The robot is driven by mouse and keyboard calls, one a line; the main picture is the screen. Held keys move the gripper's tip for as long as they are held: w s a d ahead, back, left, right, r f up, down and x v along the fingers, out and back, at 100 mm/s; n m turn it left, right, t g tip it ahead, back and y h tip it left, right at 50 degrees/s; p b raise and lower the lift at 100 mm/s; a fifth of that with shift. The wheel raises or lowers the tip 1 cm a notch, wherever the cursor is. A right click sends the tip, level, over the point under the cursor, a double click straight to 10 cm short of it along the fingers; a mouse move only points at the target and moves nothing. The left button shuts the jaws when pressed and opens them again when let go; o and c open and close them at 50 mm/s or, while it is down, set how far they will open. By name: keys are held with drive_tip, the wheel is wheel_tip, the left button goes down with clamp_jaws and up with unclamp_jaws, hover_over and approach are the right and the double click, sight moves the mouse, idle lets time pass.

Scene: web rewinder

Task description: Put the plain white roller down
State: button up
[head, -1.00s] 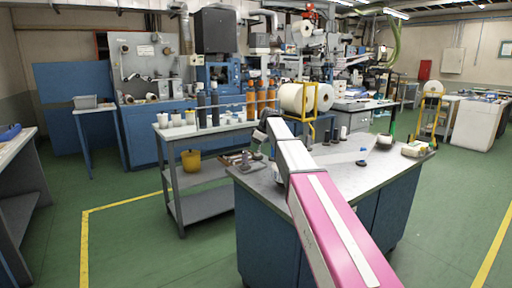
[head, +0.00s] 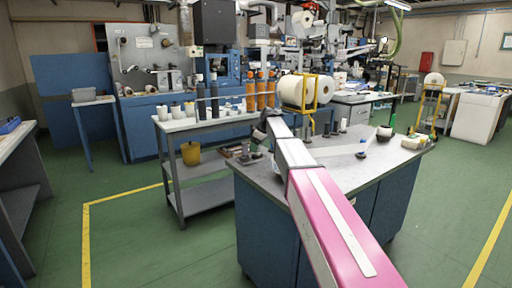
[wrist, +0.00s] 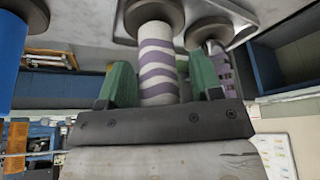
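In the wrist view my gripper (wrist: 162,85) has a green finger on each side of a white roller with purple bands (wrist: 158,65). A narrow gap seems to show at the right finger; I cannot tell whether the fingers press on it. Its far end meets a dark round disc (wrist: 153,12) at a pale metal plate (wrist: 185,28). A second banded roller (wrist: 217,62) stands just right of the right finger. I cannot pick out a plain white roller there. In the head view my gripper is small and unclear, at the left end of the grey-topped bench (head: 350,172).
A blue roller (wrist: 10,60) is close on the left in the wrist view. The bench's middle top is mostly clear. Behind it stand large white rolls on a yellow frame (head: 300,90).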

drive_tip(key=shift+r, duration=0.1)
drive_tip(key=v, duration=1.2)
drive_tip(key=shift+s, duration=0.1)
